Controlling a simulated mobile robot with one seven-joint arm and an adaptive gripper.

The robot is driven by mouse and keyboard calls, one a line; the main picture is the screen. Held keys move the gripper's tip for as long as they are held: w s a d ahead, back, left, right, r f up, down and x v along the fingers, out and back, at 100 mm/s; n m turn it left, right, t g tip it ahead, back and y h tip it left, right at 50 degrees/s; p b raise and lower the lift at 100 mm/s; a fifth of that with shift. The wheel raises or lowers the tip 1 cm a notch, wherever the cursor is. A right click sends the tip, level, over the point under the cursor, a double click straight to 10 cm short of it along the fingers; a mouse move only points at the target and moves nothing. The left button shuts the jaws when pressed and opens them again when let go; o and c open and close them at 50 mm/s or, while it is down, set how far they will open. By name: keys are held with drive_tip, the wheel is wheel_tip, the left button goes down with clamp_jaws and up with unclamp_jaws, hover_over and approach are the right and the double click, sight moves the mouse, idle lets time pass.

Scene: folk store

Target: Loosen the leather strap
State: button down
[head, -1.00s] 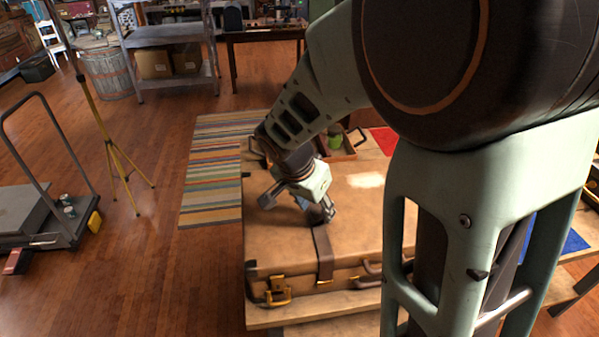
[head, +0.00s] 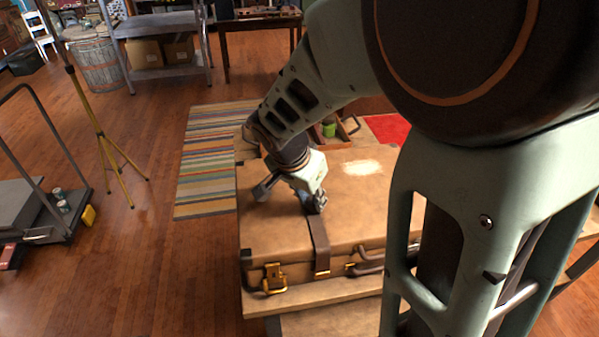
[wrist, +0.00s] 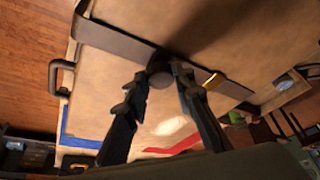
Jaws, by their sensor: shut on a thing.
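A tan leather suitcase (head: 350,215) lies flat with its lid closed on a light wooden surface. A dark brown leather strap (head: 318,240) runs across its lid and down its front. In the wrist view the strap (wrist: 120,42) crosses the lid, with a gold buckle (wrist: 213,79) just right of my fingers. My gripper (head: 316,204) is low over the lid at the strap. In the wrist view my gripper (wrist: 160,75) has a dark, rounded part of the strap between its fingertips. My fingers partly hide the strap there.
A gold latch (head: 273,275) and a dark handle (head: 371,264) are on the suitcase's front. An open wooden box with a green item (head: 329,129) stands behind it, near a red cloth (head: 386,127). A striped rug (head: 209,160) and yellow tripod (head: 103,140) are left.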

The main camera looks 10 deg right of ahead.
drive_tip(key=shift+s+b, duration=0.5)
drive_tip(key=shift+s, duration=0.9)
drive_tip(key=c, duration=1.6)
unclamp_jaws()
drive_tip(key=shift+s, duration=0.1)
